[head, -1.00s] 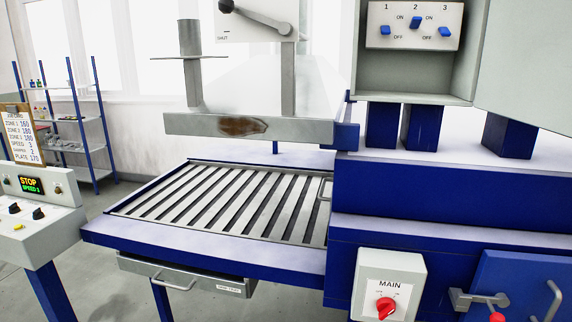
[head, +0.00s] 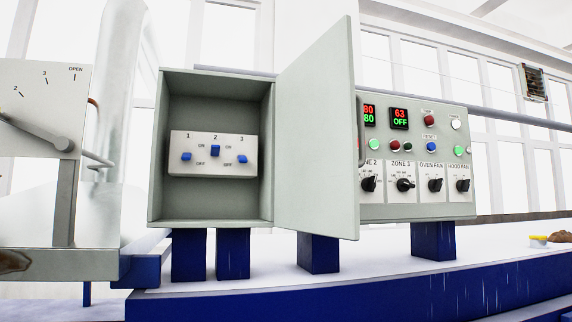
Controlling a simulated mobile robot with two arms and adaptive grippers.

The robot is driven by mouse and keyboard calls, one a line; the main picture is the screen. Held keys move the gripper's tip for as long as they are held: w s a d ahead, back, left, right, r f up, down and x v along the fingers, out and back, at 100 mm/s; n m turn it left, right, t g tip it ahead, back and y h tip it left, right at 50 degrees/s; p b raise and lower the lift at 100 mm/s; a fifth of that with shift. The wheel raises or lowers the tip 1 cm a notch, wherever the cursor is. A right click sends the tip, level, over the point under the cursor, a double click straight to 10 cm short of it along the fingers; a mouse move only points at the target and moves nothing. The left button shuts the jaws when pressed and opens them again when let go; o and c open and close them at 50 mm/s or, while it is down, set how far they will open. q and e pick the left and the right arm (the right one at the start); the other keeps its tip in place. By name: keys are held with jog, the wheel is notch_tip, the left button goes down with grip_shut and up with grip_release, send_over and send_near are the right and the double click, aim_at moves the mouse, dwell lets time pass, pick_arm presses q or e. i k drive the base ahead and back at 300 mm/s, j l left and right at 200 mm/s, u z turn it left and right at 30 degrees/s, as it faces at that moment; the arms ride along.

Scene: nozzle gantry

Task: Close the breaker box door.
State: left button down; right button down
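The breaker box (head: 156,150) is a grey-green metal box on blue posts, seen left of centre in the head view. Its door (head: 315,130) is hinged on the right side and stands wide open, swung out toward me and to the right. A dark handle (head: 361,130) shows at the door's free edge. Inside is a white panel (head: 213,168) with three blue switches; switch 2 (head: 215,151) sits higher than switches 1 (head: 186,157) and 3 (head: 243,159). Neither of my grippers is in view.
A control panel (head: 415,203) with displays, buttons and knobs stands behind the door to the right, partly hidden by it. A dial plate (head: 45,105) with a lever is at the left. The blue machine frame (head: 350,300) runs along the bottom. The space before the box looks clear.

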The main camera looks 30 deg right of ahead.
aim_at(317, 163)
jog(key=i+l+u, duration=0.15)
jog(key=l, duration=0.65)
jog(key=i+l+u, duration=0.15)
jog(key=l, duration=0.65)
jog(key=l+u, duration=0.15)
jog(key=l, duration=0.65)
jog(key=i, duration=0.05)
